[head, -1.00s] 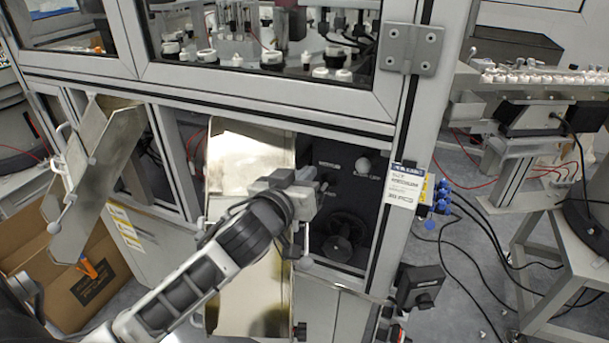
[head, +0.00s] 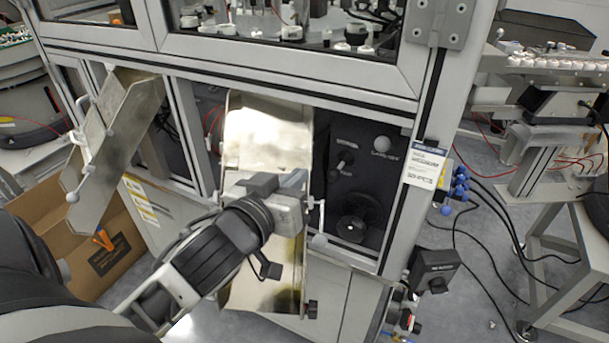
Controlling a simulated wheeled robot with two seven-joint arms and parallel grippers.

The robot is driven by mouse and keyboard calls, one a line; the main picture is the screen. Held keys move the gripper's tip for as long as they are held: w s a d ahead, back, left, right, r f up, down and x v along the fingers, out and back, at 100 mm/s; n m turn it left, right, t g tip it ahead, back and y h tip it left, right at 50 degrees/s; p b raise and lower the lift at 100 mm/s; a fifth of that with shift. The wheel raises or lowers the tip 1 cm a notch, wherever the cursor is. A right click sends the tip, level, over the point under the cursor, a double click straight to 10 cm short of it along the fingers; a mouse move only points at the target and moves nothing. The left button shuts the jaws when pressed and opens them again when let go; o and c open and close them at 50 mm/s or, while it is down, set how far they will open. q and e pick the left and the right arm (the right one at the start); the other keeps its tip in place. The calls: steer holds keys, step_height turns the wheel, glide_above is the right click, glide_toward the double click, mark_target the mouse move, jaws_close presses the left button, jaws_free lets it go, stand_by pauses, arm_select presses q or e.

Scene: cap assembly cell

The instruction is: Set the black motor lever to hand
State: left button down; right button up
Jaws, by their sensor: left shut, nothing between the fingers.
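The black motor lever (head: 342,161) sits on the dark panel (head: 372,185) inside the open cabinet bay, with small labels above and below it that are too blurred to read. Its knob appears to point up and to the right. My left gripper (head: 303,183) is shut and empty, in front of the bay's left part. It is left of the lever and apart from it in the picture. My right gripper is not in view.
An open metal door (head: 262,135) stands behind my left gripper. Another metal door (head: 112,140) hangs open at left, above a cardboard box (head: 120,255).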

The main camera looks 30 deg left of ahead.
arm_select(q)
steer(key=s+d+f+m+g+h, duration=0.1)
steer(key=s+d+f+m+g, duration=0.1)
steer(key=s+f+g, duration=0.35)
steer(key=s+d+f+m+g+h, duration=0.1)
steer(key=s+d+f+g, duration=0.15)
steer(key=f, duration=0.65)
steer(key=s+d+f+m+g, duration=0.2)
steer(key=s+f+g, duration=0.1)
steer(key=s+f, duration=0.3)
steer(key=w+d+f+t+h, duration=0.2)
steer(key=w+d+f+t, duration=0.2)
steer(key=f, duration=0.4)
steer(key=shift+d+m+t, duration=0.2)
steer(key=shift+m+t, duration=0.1)
steer(key=shift+m, duration=0.1)
